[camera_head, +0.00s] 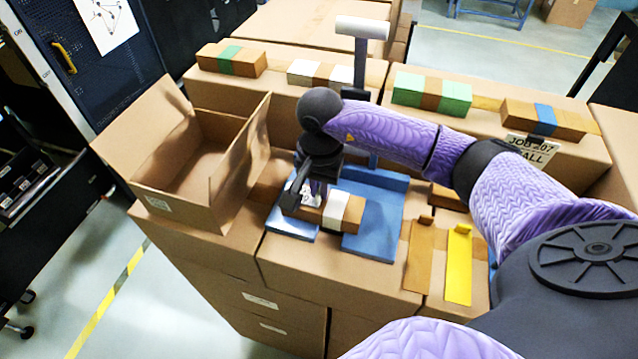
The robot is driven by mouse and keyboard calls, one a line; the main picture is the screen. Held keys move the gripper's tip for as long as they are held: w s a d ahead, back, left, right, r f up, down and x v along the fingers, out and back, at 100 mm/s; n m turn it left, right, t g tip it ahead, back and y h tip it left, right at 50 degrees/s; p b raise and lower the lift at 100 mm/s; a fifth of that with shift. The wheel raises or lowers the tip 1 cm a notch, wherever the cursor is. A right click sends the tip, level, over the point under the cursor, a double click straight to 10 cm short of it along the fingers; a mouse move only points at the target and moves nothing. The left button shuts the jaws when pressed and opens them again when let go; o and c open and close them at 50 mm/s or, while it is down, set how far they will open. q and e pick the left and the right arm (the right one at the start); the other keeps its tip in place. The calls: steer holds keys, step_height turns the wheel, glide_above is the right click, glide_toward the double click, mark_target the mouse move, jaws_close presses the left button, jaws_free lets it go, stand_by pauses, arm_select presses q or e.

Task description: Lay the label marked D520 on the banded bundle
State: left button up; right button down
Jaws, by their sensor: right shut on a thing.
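A brown bundle with a white band (334,211) lies on the blue fixture (376,219) on the cardboard-box worktop. My right gripper (309,192) points down over the left part of this bundle. It is shut on a small white label (312,187), which sits close above or against the bundle's top; I cannot tell if they touch. Dark marks show on the label, but they are too small to read as D520. The gripper's fingers partly hide the label and the bundle's left end. My left gripper is out of view.
An open cardboard box (188,160) stands at left. Several banded bundles, including a green one (432,91), line the raised back row. A scanner-like post (361,50) rises behind the fixture. A brown strip (420,255) and a yellow strip (459,268) lie at right.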

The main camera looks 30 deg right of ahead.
mark_target(319, 198)
steer(key=shift+f, duration=0.15)
steer(key=c, duration=0.7)
jaws_free()
steer(key=shift+c, duration=0.2)
steer(key=shift+r, duration=0.25)
step_height(319, 198, up, 12)
steer(key=b, duration=0.2)
